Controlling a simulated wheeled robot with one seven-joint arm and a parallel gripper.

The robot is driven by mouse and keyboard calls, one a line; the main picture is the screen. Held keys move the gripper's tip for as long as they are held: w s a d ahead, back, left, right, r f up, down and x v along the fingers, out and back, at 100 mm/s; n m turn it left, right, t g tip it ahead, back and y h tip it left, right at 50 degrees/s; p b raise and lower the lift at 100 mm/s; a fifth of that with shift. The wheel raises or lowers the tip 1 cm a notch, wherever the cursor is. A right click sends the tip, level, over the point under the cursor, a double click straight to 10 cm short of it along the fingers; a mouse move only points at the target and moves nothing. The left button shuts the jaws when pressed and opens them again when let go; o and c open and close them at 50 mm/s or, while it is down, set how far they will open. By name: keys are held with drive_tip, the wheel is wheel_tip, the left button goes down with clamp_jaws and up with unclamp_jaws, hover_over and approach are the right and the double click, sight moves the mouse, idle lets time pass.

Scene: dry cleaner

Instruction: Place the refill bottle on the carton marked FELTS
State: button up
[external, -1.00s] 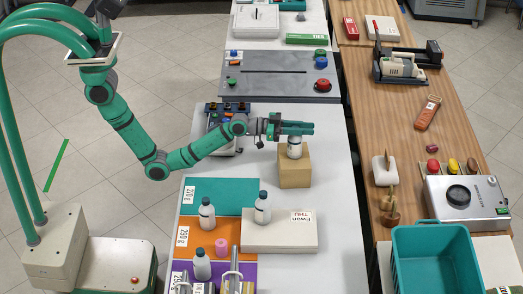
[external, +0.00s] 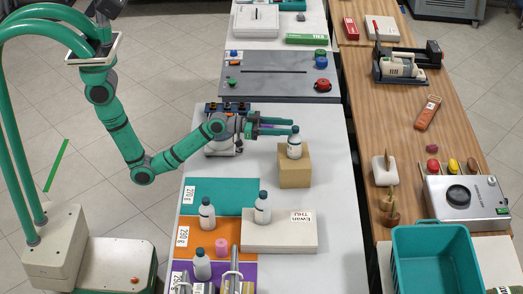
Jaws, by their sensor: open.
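A white refill bottle (external: 294,149) with a dark cap stands upright on top of a small brown carton (external: 295,178). No marking on the carton can be read from this side. My gripper (external: 284,127) is open, its fingers level and pointing right. The fingertips are at the left of the bottle's cap in the picture; whether they still touch it cannot be told. Similar bottles stand on the orange mat (external: 207,214), on a flat cream box (external: 263,207) and on the purple mat (external: 202,265).
The flat cream box (external: 285,240) carries a label. A pink cylinder (external: 222,246) stands on the orange mat. A grey board (external: 270,84) lies farther back. The white table is bare right of the carton.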

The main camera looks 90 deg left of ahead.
drive_tip(key=shift+s+a, duration=0.15)
drive_tip(key=shift+s, duration=1.8)
